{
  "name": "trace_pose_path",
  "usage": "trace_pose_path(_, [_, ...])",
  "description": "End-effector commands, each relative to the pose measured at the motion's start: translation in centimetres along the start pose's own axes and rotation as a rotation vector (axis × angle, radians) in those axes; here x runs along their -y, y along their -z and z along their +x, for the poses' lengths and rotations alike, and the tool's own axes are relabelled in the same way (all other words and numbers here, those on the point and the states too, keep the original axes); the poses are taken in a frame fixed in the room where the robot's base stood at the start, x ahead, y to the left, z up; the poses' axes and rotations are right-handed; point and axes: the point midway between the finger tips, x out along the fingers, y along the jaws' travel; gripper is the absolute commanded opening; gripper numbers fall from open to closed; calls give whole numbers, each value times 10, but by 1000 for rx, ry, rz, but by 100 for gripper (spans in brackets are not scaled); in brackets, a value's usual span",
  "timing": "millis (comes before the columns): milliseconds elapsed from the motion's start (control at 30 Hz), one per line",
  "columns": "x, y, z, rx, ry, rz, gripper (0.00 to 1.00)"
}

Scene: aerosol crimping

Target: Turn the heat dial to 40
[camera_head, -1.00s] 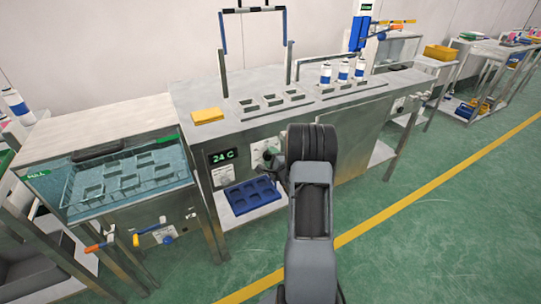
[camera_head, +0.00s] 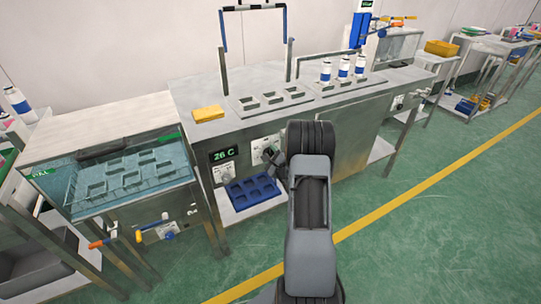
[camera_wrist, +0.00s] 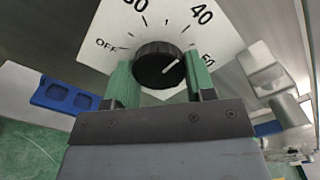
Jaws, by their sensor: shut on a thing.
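The heat dial is a black round knob (camera_wrist: 158,62) on a white plate marked OFF, 30, 40 and 50 in the wrist view. Its white pointer line slants up and right, roughly between 40 and 50. My gripper (camera_wrist: 161,78) has its green fingers on both sides of the knob, shut on it. In the head view, my gripper (camera_head: 270,157) is at the white dial plate (camera_head: 258,147) on the bench front, and my arm hides part of it. The green display (camera_head: 222,155) left of it reads 26 C.
A blue tray (camera_head: 252,190) lies on the shelf below the dial. A second dial plate (camera_head: 225,173) is under the display. A water tank (camera_head: 130,178) stands left. A yellow block (camera_head: 208,114) and several white-blue cans (camera_head: 343,68) are on the bench top.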

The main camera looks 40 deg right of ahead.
Motion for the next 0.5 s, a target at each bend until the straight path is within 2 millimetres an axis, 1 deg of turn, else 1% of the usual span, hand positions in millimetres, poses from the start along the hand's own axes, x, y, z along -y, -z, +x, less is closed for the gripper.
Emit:
trace_pose_path(233, [0,0,0,-2,0,0,26])
trace_pose_path(267, [0,0,0,-2,0,0,51])
trace_pose_path(500, [0,0,0,-1,0,0,74])
